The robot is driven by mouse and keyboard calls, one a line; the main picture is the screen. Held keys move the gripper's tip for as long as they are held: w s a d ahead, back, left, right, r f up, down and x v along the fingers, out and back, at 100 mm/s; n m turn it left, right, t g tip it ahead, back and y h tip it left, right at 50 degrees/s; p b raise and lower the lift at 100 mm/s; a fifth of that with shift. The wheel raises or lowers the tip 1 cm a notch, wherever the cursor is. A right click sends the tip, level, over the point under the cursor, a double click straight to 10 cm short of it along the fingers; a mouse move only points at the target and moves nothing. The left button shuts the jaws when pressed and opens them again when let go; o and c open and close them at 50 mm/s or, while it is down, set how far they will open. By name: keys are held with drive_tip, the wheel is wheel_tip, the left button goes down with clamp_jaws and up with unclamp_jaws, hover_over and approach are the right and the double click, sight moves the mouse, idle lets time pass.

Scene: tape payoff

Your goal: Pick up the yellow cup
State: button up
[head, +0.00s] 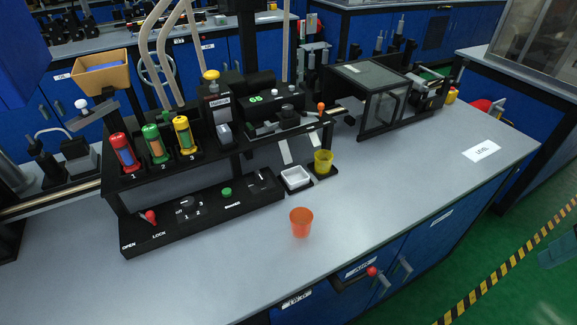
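The yellow cup (323,163) stands upright in a small black holder at the front right end of the black rig on the grey bench. Its open top faces up, and nothing covers it from this view. My gripper is not recognisable in the head view.
A white square dish (295,178) sits just left of the yellow cup. An orange cup (301,222) stands on the bench nearer the front edge. The black control panel (205,214) lies to the left, and a glass-sided box (372,100) stands behind right. The bench (400,185) is clear to the right.

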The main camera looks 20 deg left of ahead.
sight(319, 154)
drive_tip(key=w+a+f+n+t+y, duration=0.1)
drive_tip(key=w+a+f+n+t, duration=0.15)
drive_tip(key=w+a, duration=0.4)
drive_tip(key=w+a+f+n+t+y, duration=0.1)
drive_tip(key=w+a+f+t, duration=0.15)
drive_tip(key=w, duration=0.75)
drive_tip(key=w+a+f+n+t+y, duration=0.1)
drive_tip(key=w+a+f+n, duration=0.15)
drive_tip(key=w+a, duration=0.45)
drive_tip(key=a+f+n+y, duration=0.1)
drive_tip(key=a+f+y, duration=0.1)
drive_tip(key=a, duration=0.4)
drive_tip(key=w+a+f+n+y, duration=0.1)
drive_tip(key=a+f+y, duration=0.2)
drive_tip(key=a, duration=0.3)
drive_tip(key=w+a+f+n+y, duration=0.1)
drive_tip(key=a+f+y, duration=0.1)
drive_tip(key=a+f, duration=0.2)
drive_tip(key=shift+w+a+f+n+t, duration=0.1)
drive_tip(key=shift+w+a+n+t, duration=0.1)
drive_tip(key=shift+a, duration=0.35)
drive_tip(key=shift+w+a+n+t, duration=0.1)
drive_tip(key=shift+a+t, duration=0.1)
drive_tip(key=shift+a, duration=0.3)
drive_tip(key=x, duration=0.7)
drive_tip(key=shift+s+a, duration=0.15)
drive_tip(key=shift+a, duration=0.3)
drive_tip(key=c, duration=1)
